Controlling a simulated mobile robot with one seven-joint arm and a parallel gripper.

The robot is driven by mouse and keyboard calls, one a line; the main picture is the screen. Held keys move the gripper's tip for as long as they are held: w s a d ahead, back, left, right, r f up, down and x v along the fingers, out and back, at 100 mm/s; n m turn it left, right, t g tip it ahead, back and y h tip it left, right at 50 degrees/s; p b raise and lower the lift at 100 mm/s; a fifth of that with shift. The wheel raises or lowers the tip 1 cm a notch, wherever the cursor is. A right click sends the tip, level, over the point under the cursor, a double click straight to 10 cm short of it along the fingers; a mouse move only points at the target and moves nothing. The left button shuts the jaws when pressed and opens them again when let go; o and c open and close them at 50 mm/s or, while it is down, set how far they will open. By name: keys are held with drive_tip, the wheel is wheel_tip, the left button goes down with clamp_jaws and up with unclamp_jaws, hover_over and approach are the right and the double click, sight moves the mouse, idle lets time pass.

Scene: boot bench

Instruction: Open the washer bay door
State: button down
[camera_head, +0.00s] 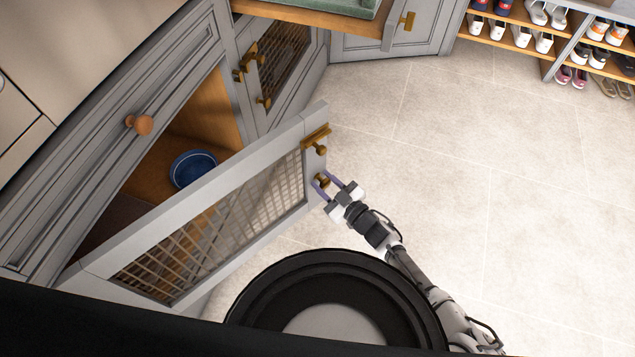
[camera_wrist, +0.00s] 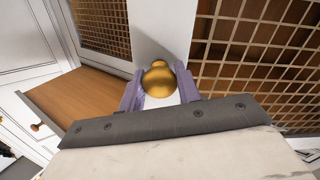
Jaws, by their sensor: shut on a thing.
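A grey-framed door with a brass lattice panel (camera_head: 195,220) stands swung well out from the cabinet front in the head view. Its brass knob (camera_head: 320,181) is near the free edge, below a brass latch piece (camera_head: 317,138). My gripper (camera_head: 326,184) is shut on this knob, with its purple fingers on either side. In the wrist view the round knob (camera_wrist: 158,78) sits between the fingers, against the pale door frame (camera_wrist: 160,30). I see no label that names the bay.
Inside the open cabinet, a blue bowl (camera_head: 193,168) rests on the wooden floor. A second lattice door (camera_head: 284,55) is beside the opening. A drawer with a wooden knob (camera_head: 139,124) is at left. The tiled floor (camera_head: 450,170) to the right is clear, with shoe shelves (camera_head: 515,38) at the back.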

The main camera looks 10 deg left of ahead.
drive_tip(key=shift+s+d, duration=0.2)
idle(0.3)
drive_tip(key=c, duration=1.1)
unclamp_jaws()
drive_tip(key=shift+o, duration=0.2)
drive_tip(key=shift+d, duration=0.1)
drive_tip(key=v, duration=1.3)
drive_tip(key=shift+s+d, duration=0.2)
drive_tip(key=shift+s, duration=0.1)
